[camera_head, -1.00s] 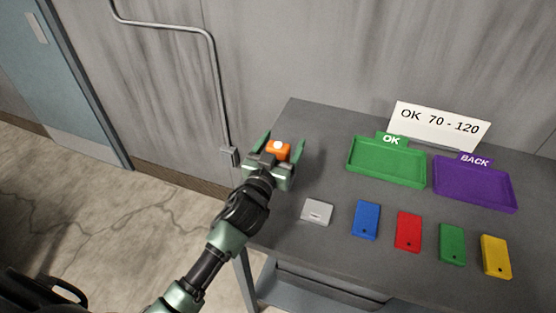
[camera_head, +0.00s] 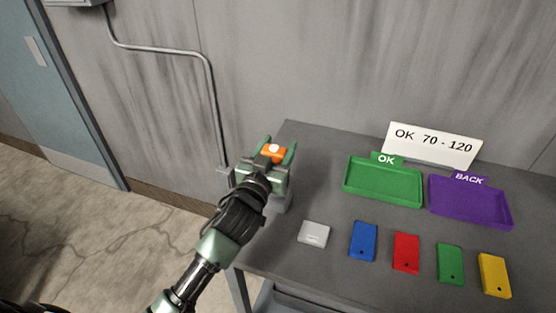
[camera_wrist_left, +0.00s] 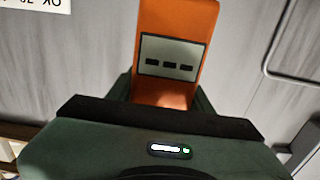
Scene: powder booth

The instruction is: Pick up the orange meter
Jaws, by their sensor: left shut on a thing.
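The orange meter (camera_head: 274,153) is between the fingers of my left gripper (camera_head: 275,150) at the left end of the table in the head view. My left gripper is shut on it. In the left wrist view the orange meter (camera_wrist_left: 181,22) stands up out of the jaws, its pale display with three dark dashes facing the camera. Grey wall shows behind it there. The meter's lower part is hidden by the gripper. My right gripper is not in view.
A dark grey table (camera_head: 318,165) holds a green OK tray (camera_head: 382,184), a purple BACK tray (camera_head: 470,204) and a white "OK 70 - 120" sign (camera_head: 433,145). A light grey block (camera_head: 314,233) and blue (camera_head: 363,240), red (camera_head: 406,252), green (camera_head: 450,263) and yellow (camera_head: 494,274) plates lie in front.

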